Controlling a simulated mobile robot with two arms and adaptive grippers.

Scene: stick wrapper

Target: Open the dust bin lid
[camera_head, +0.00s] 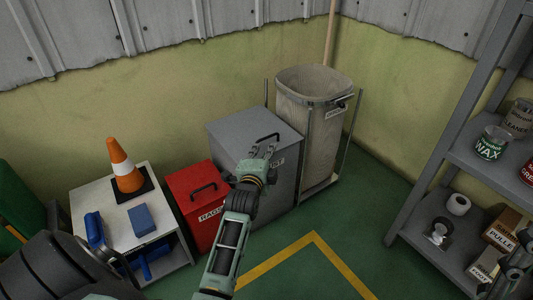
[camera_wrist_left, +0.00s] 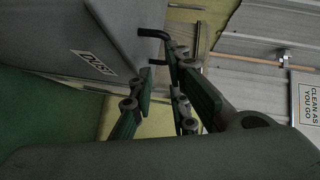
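The grey dust bin (camera_head: 228,140) stands against the wall, with its flat lid down. A dark bar handle (camera_head: 268,137) sits on the lid near its front right. My left gripper (camera_head: 262,152) is over the lid, just in front of the handle. In the left wrist view the fingers of my left gripper (camera_wrist_left: 160,68) are apart. The black handle (camera_wrist_left: 165,36) shows close to their tips, and I cannot tell if they touch it. The bin's DUST label (camera_wrist_left: 94,63) shows at left. A dark part of my right gripper (camera_head: 518,264) shows at the right edge, its fingers unclear.
A red rags bin (camera_head: 187,182) stands left of the dust bin, and a tall beige bin (camera_head: 305,130) in a frame stands right. A white cabinet (camera_head: 118,215) carries a traffic cone (camera_head: 122,165). Grey shelving (camera_head: 425,185) is at right. The green floor (camera_head: 365,225) between is clear.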

